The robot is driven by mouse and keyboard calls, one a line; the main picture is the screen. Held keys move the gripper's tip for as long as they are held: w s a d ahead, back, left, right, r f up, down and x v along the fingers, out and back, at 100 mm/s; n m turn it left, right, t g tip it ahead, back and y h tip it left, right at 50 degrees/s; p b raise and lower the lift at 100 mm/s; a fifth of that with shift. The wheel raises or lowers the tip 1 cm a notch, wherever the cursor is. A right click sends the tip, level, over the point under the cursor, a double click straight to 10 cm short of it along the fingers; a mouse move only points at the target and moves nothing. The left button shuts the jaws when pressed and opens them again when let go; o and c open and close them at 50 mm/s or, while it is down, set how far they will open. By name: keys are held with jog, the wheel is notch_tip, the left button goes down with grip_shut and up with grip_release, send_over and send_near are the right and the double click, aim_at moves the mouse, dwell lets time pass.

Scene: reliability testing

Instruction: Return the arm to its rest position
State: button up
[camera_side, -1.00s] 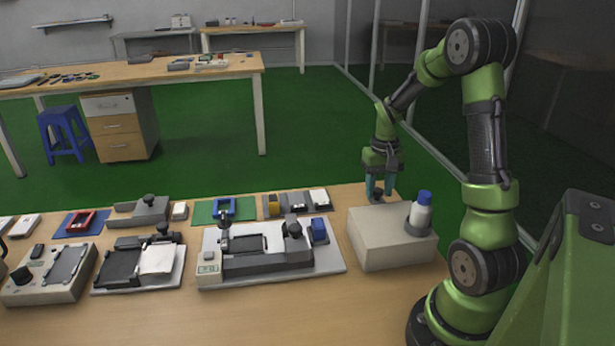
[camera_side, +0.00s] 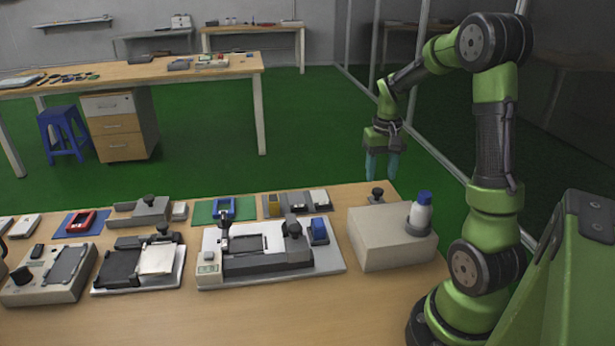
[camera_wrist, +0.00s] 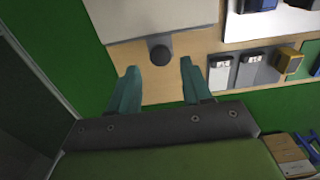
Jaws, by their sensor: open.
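My gripper (camera_side: 382,166) has teal fingers and hangs in the air above the far edge of the workbench, a little above and behind the black knob (camera_side: 376,196). Its fingers are apart with nothing between them. In the wrist view my gripper (camera_wrist: 158,78) is open, and the round dark knob (camera_wrist: 160,55) shows beyond the fingertips, not touching them. The knob is at the back of the light grey box (camera_side: 385,240). My green and black arm is bent high at the right.
A white bottle (camera_side: 421,216) with a blue cap stands in a dark holder on the box's right. A test fixture (camera_side: 265,262) on a pale plate sits left of the box. Several other devices line the workbench (camera_side: 200,318). Glass panels stand behind my arm.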

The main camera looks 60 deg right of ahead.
jog(key=shift+s+a+f+m, duration=0.1)
jog(key=shift+a+f+m, duration=0.2)
jog(key=shift+a, duration=0.1)
jog(key=s+a+r+n+t, duration=0.1)
jog(key=a+r+n+t, duration=0.1)
jog(key=a, duration=0.7)
jog(key=s+a+r+n+t+y, duration=0.1)
jog(key=a+r+t, duration=0.1)
jog(key=a+r, duration=0.3)
jog(key=s+a+r+n+t+y, duration=0.1)
jog(key=s+a+r+n+t, duration=0.1)
jog(key=a, duration=1.1)
notch_tip(320, 180, up, 2)
jog(key=shift+a+r+n+t, duration=0.2)
jog(key=shift+r+n+t, duration=0.1)
jog(key=shift+t, duration=0.3)
